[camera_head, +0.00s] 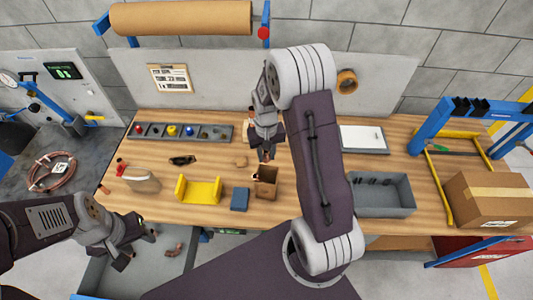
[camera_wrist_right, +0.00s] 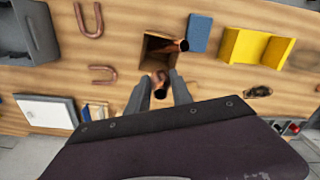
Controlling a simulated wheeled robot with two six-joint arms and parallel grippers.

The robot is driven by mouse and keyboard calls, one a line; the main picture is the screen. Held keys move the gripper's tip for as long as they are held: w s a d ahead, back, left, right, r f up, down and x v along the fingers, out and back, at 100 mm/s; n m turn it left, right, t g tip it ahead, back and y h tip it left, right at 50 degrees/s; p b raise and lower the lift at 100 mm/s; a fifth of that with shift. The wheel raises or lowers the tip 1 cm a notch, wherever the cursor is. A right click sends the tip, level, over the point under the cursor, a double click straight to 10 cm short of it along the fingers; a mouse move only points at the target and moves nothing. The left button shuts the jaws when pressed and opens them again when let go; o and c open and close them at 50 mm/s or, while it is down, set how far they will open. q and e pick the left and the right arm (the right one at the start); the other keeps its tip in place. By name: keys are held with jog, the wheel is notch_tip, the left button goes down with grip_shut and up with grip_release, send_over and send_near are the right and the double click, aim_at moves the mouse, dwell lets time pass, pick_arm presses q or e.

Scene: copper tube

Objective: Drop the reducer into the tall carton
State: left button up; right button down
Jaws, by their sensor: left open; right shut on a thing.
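The tall carton (camera_head: 264,189) is a small open brown box near the front middle of the table. In the right wrist view the carton (camera_wrist_right: 148,57) is just beyond my fingertips, with a copper piece (camera_wrist_right: 178,46) at its opening. My right gripper (camera_head: 265,154) is shut on a small copper fitting, apparently the reducer (camera_wrist_right: 159,83), above and slightly behind the carton. The fitting shows between the fingers in the right wrist view (camera_wrist_right: 159,92). My left gripper (camera_head: 126,256) is open and empty at the lower left, over a grey bin.
A yellow holder (camera_head: 198,191) and a blue box (camera_head: 240,199) stand left of the carton. Copper U-bends (camera_wrist_right: 103,73) lie on the table. A grey tray (camera_head: 384,210) and a large carton (camera_head: 490,208) are at the right.

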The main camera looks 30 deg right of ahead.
aim_at(266, 152)
notch_tip(266, 152, down, 3)
jog(key=shift+r+b, duration=0.15)
jog(key=shift+b, duration=0.5)
pick_arm(q)
notch_tip(266, 152, down, 2)
jog(key=shift+f, duration=0.1)
pick_arm(e)
jog(key=shift+r, duration=0.1)
jog(key=c, duration=1.1)
grip_release()
jog(key=shift+o, duration=0.2)
jog(key=shift+r, duration=0.35)
notch_tip(266, 152, up, 8)
jog(key=shift+r+b, duration=0.2)
jog(key=shift+b, duration=0.8)
pick_arm(q)
notch_tip(266, 152, down, 2)
jog(key=shift+f, duration=0.1)
